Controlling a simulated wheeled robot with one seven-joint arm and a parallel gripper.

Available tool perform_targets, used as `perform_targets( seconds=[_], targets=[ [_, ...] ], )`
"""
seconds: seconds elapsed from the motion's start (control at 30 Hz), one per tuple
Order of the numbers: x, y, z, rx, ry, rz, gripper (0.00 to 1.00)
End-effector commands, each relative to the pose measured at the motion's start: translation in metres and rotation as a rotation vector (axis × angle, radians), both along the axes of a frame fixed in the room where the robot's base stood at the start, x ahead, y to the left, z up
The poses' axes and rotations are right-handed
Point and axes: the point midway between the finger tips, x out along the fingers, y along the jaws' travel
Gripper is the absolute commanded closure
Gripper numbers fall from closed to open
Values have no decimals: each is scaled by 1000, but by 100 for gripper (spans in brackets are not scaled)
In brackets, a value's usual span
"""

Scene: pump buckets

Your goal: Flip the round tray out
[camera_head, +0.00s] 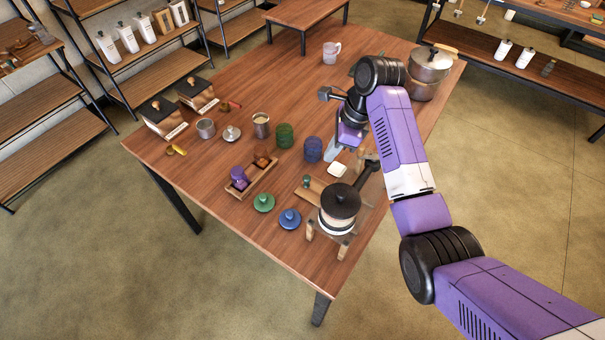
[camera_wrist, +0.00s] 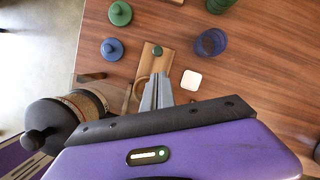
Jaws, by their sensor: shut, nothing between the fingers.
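My gripper (camera_head: 332,151) is shut and empty, pointing down above the table beside the white square dish (camera_head: 337,170). In the wrist view its grey fingers (camera_wrist: 158,78) overlap the near end of a wooden board (camera_wrist: 154,58) with a green knob. A tan curved rim (camera_wrist: 139,84) shows just left of the fingers, partly hidden by them; I cannot tell for certain whether it is the round tray. The black-lidded round pot (camera_head: 340,203) stands on a wooden-legged stand near the table's front right edge. It also shows at the left of the wrist view (camera_wrist: 86,108).
Green (camera_head: 284,136) and blue (camera_head: 313,149) cups stand left of my gripper. Green (camera_head: 264,202) and blue (camera_head: 290,218) knobbed lids lie near the front edge. A narrow wooden tray (camera_head: 252,180) holds a purple item. A steel pot (camera_head: 430,70) stands far right. The table's back middle is mostly clear.

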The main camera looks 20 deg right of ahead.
Motion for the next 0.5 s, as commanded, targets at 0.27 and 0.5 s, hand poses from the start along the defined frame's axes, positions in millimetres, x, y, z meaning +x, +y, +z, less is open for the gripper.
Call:
perform_targets(
  seconds=[0.27, 0.5],
  targets=[
    [0, 5, -18, 6, 21, -41, 100],
    [5, 16, -58, 5, 20, -39, 100]
  ],
)
